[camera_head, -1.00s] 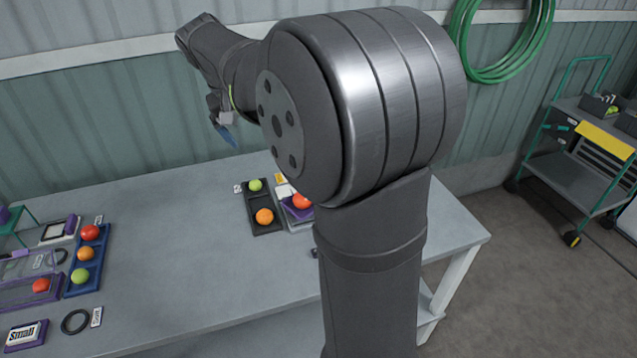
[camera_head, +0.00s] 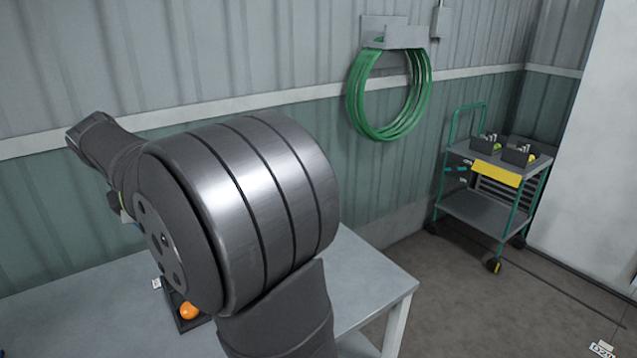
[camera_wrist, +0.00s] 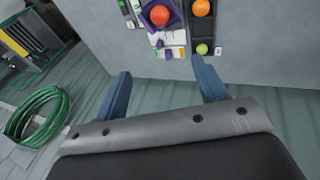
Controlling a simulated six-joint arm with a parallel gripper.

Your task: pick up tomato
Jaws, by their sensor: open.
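In the wrist view my gripper (camera_wrist: 163,88) is open, its two blue fingers apart with nothing between them. A red tomato (camera_wrist: 160,15) sits on a purple-edged holder (camera_wrist: 176,16) ahead of the fingers, at the top of that view. To its right, an orange tomato (camera_wrist: 200,8) and a green tomato (camera_wrist: 202,49) sit in a dark tray (camera_wrist: 203,29). The fingers are apart from all of them. In the head view the orange tomato (camera_head: 188,310) shows in the dark tray (camera_head: 174,298); my arm hides the red one.
The grey table (camera_head: 80,315) has clear room left of the tray. A green hose coil (camera_head: 390,95) hangs on the wall. A cart (camera_head: 485,205) with small bins stands at the right, off the table.

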